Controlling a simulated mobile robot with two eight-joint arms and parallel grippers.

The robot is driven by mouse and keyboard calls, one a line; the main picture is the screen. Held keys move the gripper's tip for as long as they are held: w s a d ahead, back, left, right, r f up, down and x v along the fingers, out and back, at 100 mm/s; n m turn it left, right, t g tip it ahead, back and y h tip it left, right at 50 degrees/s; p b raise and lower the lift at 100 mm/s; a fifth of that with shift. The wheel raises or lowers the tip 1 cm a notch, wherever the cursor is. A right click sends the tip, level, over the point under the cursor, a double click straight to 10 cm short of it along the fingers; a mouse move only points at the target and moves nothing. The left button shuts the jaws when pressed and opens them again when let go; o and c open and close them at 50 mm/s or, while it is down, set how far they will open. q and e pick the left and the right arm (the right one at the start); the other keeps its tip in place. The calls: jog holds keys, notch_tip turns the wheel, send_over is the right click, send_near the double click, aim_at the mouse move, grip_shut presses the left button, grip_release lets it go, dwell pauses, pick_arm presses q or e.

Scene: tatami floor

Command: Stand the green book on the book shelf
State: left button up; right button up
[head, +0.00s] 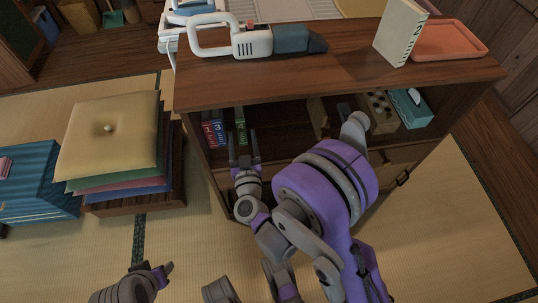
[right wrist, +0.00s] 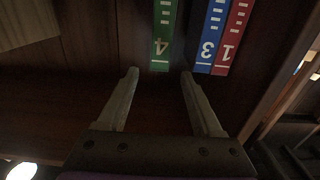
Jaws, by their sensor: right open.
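The green book (head: 240,127), marked 4, stands upright inside the shelf compartment of the wooden cabinet (head: 330,72), beside the blue book (head: 218,129) and the red book (head: 208,133). In the right wrist view the green book (right wrist: 164,35) shows upside down, a small gap from the blue book (right wrist: 211,38) and the red book (right wrist: 234,38). My right gripper (head: 244,160) is open in front of the green book; its fingertips (right wrist: 159,74) are apart, with the green spine lined up between them and nothing gripped. My left gripper (head: 163,270) is low over the tatami; its opening is unclear.
On the cabinet top are a handheld vacuum (head: 255,41), a cream book (head: 400,32) marked 2 and an orange tray (head: 450,40). A tissue box (head: 411,108) sits in the compartment's right part. Stacked cushions (head: 110,135) stand left of the cabinet. The front tatami is clear.

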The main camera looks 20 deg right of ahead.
jog(key=s+a+r+n+g+y, duration=0.4)
jog(key=a+n+y, duration=0.1)
jog(key=y, duration=0.3)
jog(key=s+d+f+g+h, duration=0.1)
jog(key=s+d+g, duration=0.2)
jog(key=s, duration=0.4)
jog(key=s+d+f+m+g+h, duration=0.1)
jog(key=s+d+f+g, duration=0.1)
jog(key=s, duration=0.5)
jog(key=s+d+f+g+h, duration=0.1)
jog(key=s+d+f+g, duration=0.1)
jog(key=s, duration=0.5)
jog(key=shift+d+f+m+g, duration=0.25)
jog(key=shift+d+m+g, duration=0.15)
jog(key=shift+d+g, duration=0.55)
jog(key=shift+c, duration=0.3)
